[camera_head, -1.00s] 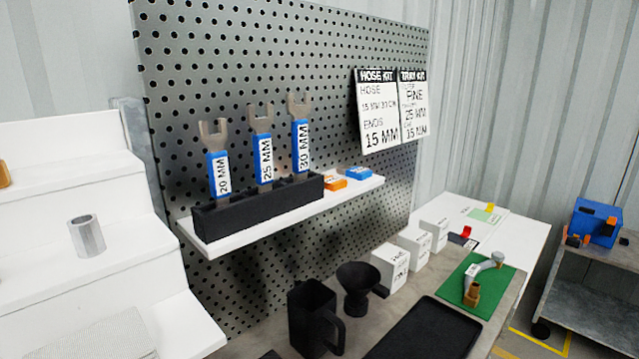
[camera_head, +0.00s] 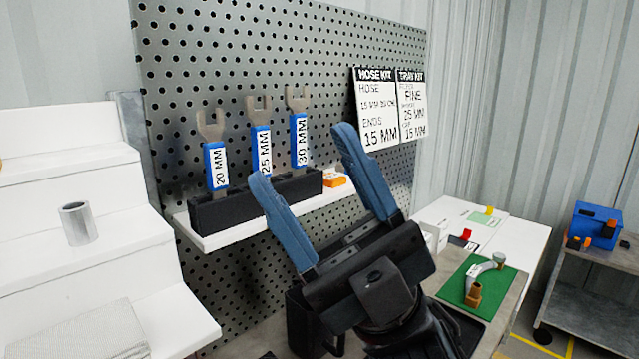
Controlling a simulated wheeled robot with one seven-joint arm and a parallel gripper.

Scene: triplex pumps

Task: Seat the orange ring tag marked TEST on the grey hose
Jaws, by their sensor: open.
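A small orange tag (camera_head: 335,180) lies on the white wall shelf, right of the black spanner holder; its marking is too small to read.
Several spanners with blue handles (camera_head: 260,150) stand in the black holder (camera_head: 250,203) on the shelf (camera_head: 205,240). A perforated board (camera_head: 230,60) is behind them. A metal cylinder (camera_head: 77,224) stands on white steps at the left. My arm hides much of the bench.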

